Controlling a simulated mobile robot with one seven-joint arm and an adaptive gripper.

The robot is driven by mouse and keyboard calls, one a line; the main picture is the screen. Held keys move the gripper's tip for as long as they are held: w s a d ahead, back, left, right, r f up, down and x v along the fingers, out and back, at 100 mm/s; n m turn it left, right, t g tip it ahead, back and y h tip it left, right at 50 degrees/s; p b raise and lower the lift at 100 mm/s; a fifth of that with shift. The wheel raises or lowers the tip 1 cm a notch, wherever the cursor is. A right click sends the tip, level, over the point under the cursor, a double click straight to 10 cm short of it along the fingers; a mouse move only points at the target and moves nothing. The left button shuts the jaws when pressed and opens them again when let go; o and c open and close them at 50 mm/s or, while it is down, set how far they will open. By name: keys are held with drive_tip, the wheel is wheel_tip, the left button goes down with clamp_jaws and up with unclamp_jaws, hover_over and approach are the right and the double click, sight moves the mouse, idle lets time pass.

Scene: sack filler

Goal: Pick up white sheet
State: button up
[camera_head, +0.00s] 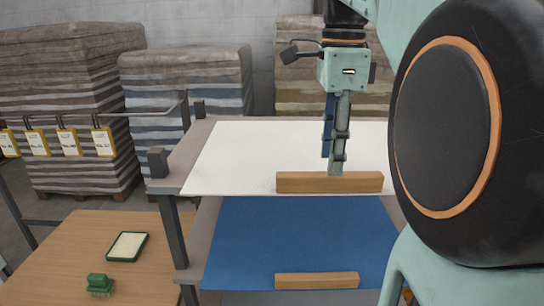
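The white sheet (260,155) lies flat on the upper shelf of a grey rack. A wooden bar (360,183) rests along its front edge. My gripper (331,165) points down over the sheet, just behind the bar. One grey finger and one blue finger show close together, with the grey fingertip near the bar's top. I cannot tell whether the tip touches the bar or sheet, or how far apart the fingers are. My arm hides the sheet's right side.
A blue sheet (290,235) lies on the lower shelf with another wooden bar (317,280). A wooden table (70,250) holds a green brush (99,285) and a pad (128,246). Stacked pallets (75,110) stand behind.

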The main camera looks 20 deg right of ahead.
wheel_tip(320, 180, down, 5)
idle(0.3)
clamp_jaws()
idle(0.5)
